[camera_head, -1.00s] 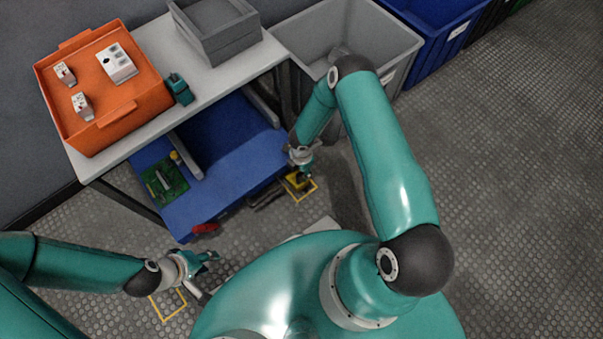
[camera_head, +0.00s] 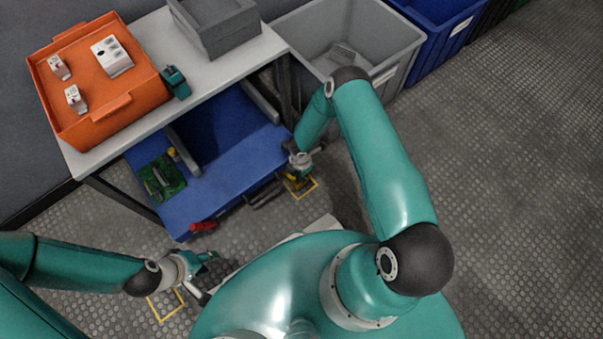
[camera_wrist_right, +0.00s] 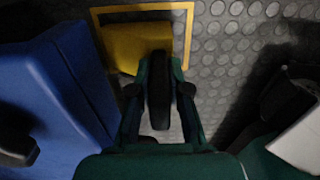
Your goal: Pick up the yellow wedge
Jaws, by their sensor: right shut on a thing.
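The yellow wedge (camera_wrist_right: 132,46) shows at the top of the right wrist view, inside a yellow outlined square (camera_wrist_right: 188,40) on the floor. My right gripper (camera_wrist_right: 160,78) is shut on its near side. The fingers hide part of the wedge. I cannot tell whether it is clear of the floor. In the head view my right gripper (camera_head: 298,178) is low beside the blue bench shelf, and the wedge is mostly hidden there. My left gripper (camera_head: 211,257) is at lower left, near another yellow outlined square (camera_head: 165,307); its finger state is unclear.
The blue shelf (camera_head: 235,165) carries a green circuit board (camera_head: 162,178) and a red-handled tool (camera_head: 203,226). Above it, the bench holds an orange tray (camera_head: 120,108) and a grey box (camera_head: 215,28). A grey bin (camera_head: 392,52) and a blue bin (camera_head: 437,35) stand behind. Floor at right is clear.

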